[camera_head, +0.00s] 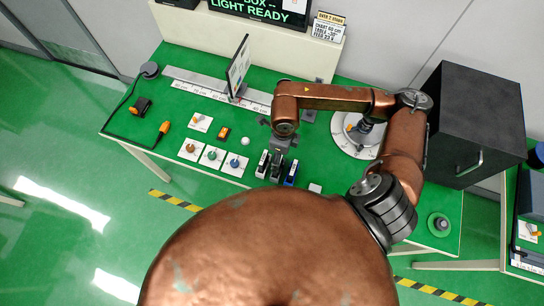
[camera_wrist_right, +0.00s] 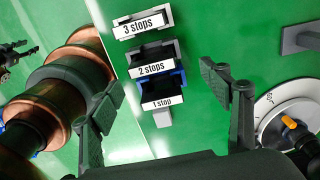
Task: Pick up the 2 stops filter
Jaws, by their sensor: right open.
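The 2 stops filter (camera_wrist_right: 155,66) is a dark holder with a white "2 stops" label, the middle one of three in the right wrist view. In the head view it is the middle holder (camera_head: 276,168) of the row. My right gripper (camera_wrist_right: 160,91) is open, its fingers well apart on either side of the row, and holds nothing. In the head view the right gripper (camera_head: 282,145) hangs over the table just behind the holders. A dark jaw-like shape at the right wrist view's left edge may be my left gripper; its state is unclear.
The 3 stops filter (camera_wrist_right: 143,23) and the blue-bodied 1 stop filter (camera_wrist_right: 162,98) flank it closely. A dial (camera_head: 358,134) lies to the right, a black box (camera_head: 475,120) beyond. Switch plates (camera_head: 212,156) lie to the left. The table's front edge is near.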

